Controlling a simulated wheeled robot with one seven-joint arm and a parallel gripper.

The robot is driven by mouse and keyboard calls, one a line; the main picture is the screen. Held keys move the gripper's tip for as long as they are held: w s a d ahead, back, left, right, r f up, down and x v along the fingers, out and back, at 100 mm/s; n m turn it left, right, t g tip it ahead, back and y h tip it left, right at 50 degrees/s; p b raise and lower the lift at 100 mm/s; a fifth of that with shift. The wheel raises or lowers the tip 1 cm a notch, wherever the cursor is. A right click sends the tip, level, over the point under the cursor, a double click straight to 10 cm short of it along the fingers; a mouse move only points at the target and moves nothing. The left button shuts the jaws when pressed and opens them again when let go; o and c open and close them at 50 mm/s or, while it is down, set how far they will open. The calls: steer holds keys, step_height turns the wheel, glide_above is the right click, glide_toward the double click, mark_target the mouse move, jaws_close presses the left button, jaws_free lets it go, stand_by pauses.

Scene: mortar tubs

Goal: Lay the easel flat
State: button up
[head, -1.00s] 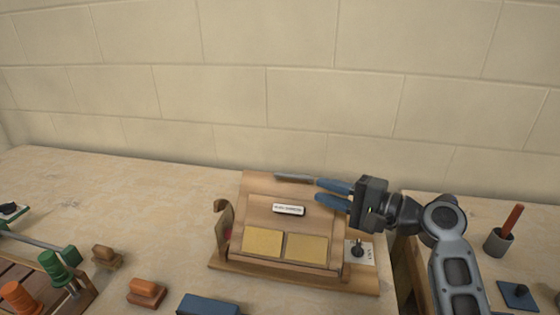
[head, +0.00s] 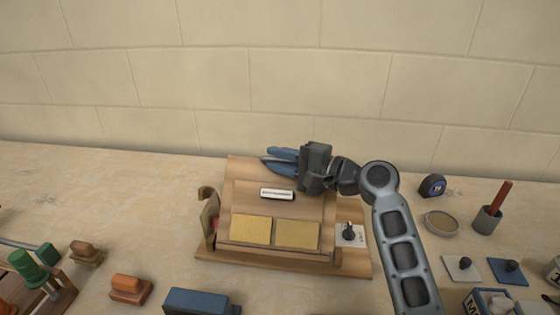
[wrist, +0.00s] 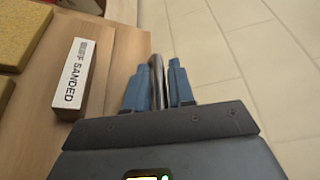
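The easel (head: 234,193) is a wooden board sloping on a wooden base on the bench. It bears two yellow blocks (head: 250,230) and a white label reading SANDED (wrist: 73,75), which also shows in the head view (head: 277,194). A thin metal bar (wrist: 157,75) is at its upper edge. My gripper (head: 265,160) is at the easel's top right, with its blue fingers on either side of the bar. The bar lies close between them; I cannot tell whether they press on it. The bar is mostly hidden in the head view.
A curved wooden piece (head: 209,216) stands at the easel's left. A white card with a dark knob (head: 349,234) is at its right. An orange-topped block (head: 130,288) and a blue block (head: 202,301) lie in front. A cup (head: 487,219) and tape measure (head: 433,185) stand right.

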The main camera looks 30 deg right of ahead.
steer(key=shift+c, duration=0.2)
jaws_close()
steer(key=shift+w, duration=0.1)
